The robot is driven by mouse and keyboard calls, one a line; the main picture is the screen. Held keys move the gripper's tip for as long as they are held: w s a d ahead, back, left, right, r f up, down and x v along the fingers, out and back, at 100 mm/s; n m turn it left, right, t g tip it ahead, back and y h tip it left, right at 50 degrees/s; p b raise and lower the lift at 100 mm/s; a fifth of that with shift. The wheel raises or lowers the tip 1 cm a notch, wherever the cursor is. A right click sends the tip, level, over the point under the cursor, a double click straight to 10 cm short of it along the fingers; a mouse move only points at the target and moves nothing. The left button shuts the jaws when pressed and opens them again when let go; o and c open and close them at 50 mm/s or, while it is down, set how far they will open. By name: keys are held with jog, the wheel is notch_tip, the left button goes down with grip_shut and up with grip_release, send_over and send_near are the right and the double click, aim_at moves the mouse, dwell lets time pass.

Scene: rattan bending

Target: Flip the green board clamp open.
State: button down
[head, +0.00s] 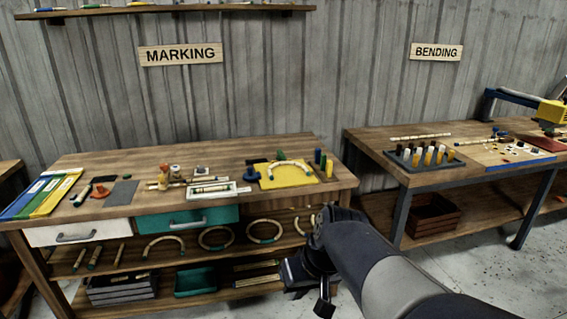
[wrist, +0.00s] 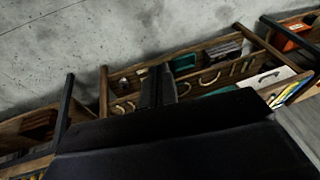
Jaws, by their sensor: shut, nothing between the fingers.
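A yellow board (head: 289,175) with a pale curved rattan piece (head: 293,164) on it lies at the right end of the marking bench. A small green piece (head: 281,155) sits at its back edge; I cannot tell if it is the green board clamp. On the bending bench, the peg board (head: 505,155) is too small to make out a green clamp. My gripper (head: 322,299) hangs in front of the marking bench, below its top and apart from these things. In the wrist view its fingers (wrist: 158,82) are together and empty.
The marking bench (head: 110,158) has a white drawer (head: 80,232), a teal drawer (head: 187,219) and a lower shelf with rattan rings. The bending bench (head: 385,145) stands to the right, with a dark tray (head: 402,163) of pegs. Grey floor (head: 445,270) lies between.

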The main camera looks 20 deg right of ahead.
jog(key=w+f+t+y+b, duration=0.1)
jog(key=w+f+y+b, duration=0.2)
jog(key=w, duration=1)
jog(key=shift+f+n+b, duration=0.4)
jog(key=shift+f+b, duration=0.3)
jog(key=shift+b, duration=0.4)
